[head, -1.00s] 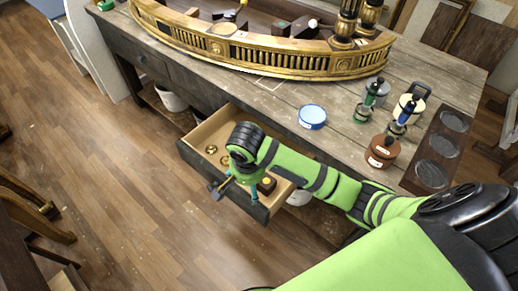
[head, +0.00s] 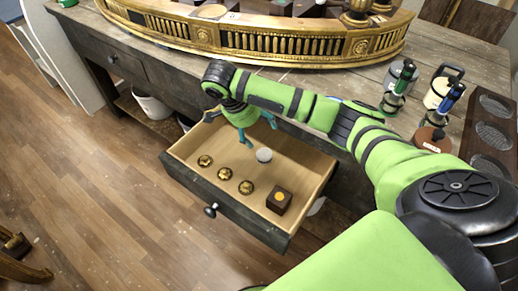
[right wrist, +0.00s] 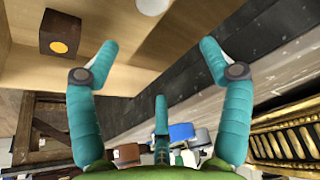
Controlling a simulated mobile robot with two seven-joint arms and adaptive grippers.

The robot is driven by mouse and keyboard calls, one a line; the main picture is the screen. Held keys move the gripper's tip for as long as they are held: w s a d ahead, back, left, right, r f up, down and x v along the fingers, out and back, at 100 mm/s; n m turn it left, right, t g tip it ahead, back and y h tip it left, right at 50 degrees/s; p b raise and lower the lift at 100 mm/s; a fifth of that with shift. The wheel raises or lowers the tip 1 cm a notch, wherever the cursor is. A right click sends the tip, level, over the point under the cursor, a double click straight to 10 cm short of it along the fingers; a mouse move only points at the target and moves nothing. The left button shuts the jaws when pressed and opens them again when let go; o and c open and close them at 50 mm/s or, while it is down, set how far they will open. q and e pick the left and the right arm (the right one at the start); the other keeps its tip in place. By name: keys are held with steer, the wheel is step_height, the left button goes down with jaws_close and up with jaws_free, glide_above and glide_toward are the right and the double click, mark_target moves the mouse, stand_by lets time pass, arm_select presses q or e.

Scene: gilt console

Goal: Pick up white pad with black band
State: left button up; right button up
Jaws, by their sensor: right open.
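A small round white pad (head: 264,155) lies in the open drawer, toward its back; it also shows, cut off, at the top edge of the right wrist view (right wrist: 152,5). A black band on it cannot be made out. My right gripper (head: 258,132) is above the drawer's back part, just behind the pad in the head view. Its teal fingers (right wrist: 160,52) are spread with nothing between them. My left gripper is out of view.
The wooden drawer (head: 222,201) also holds several brass knobs (head: 225,174) and a dark box with a yellow spot (head: 279,200). The worktop (head: 365,83) overhangs behind, carrying a gilt curved piece (head: 290,48) and green-handled (head: 394,101) and blue-handled (head: 441,104) tools.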

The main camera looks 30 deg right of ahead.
steer(key=b, duration=0.5)
glide_toward(264, 154)
steer(key=f, duration=0.2)
steer(key=shift+w+d+f, duration=0.1)
steer(key=shift+d+f, duration=0.25)
steer(key=shift+d, duration=0.15)
steer(key=shift+x, duration=0.85)
steer(key=x, duration=0.3)
steer(key=shift+d+f, duration=0.35)
steer(key=shift+f, duration=0.2)
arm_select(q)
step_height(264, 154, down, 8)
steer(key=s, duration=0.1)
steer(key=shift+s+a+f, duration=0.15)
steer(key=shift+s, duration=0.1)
arm_select(e)
steer(key=shift+f, duration=0.15)
steer(key=c, duration=1)
